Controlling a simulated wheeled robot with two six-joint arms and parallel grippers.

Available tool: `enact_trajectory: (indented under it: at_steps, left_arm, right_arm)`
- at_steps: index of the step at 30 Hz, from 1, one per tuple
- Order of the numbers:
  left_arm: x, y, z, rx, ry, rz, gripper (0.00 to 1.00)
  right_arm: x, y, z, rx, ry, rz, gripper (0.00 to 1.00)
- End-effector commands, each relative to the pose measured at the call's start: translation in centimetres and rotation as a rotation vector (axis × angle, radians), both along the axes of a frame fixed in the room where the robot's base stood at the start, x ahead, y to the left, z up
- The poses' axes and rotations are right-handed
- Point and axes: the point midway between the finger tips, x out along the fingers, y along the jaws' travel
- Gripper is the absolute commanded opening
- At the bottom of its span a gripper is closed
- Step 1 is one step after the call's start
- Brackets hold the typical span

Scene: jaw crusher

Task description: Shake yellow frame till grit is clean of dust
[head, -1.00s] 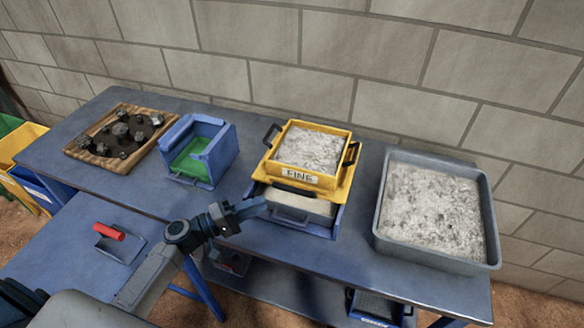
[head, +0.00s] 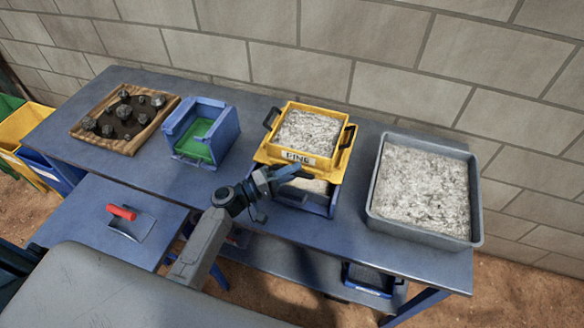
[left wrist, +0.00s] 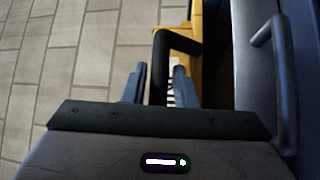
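The yellow frame (head: 262,153), labelled FINE, holds pale grey grit (head: 308,132) and sits on a blue stand with a pan below it. Black handles show on its left and right sides. My left gripper (head: 290,172) is at the frame's front left edge. In the left wrist view its two fingers (left wrist: 157,88) are apart, with a black handle (left wrist: 178,42) of the yellow frame (left wrist: 195,22) seen between them. I cannot tell whether they touch it. My right gripper is not in view.
A large grey tray (head: 371,208) of pale grit stands at the right. A blue box with a green inside (head: 203,135) and a wooden tray of dark rocks (head: 78,133) stand left. A red-handled scoop (head: 122,212) lies on the lower table. A block wall runs behind.

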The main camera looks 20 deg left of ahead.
Motion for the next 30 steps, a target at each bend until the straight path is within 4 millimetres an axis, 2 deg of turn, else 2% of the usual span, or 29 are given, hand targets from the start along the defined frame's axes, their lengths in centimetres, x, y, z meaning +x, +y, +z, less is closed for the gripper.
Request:
enact_trajectory:
  at_steps: [7,11,19,25,30]
  left_arm:
    - [0.1,0.0,0.0,0.001,-0.001,0.000,0.25]
    - [0.0,0.0,0.0,0.001,-0.001,0.000,0.00]
    - [-0.5,0.0,-0.3,0.001,-0.001,-0.001,0.00]
    - [-3.4,0.1,-0.7,0.003,-0.002,0.000,0.00]
    - [-5.2,0.2,-0.4,0.001,0.000,0.000,0.00]
  right_arm:
    - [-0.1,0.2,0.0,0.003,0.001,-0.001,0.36]
    - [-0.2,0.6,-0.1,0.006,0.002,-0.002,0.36]
    - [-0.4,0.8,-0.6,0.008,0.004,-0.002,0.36]
    - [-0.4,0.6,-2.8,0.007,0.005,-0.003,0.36]
    - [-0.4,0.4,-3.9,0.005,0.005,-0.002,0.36]
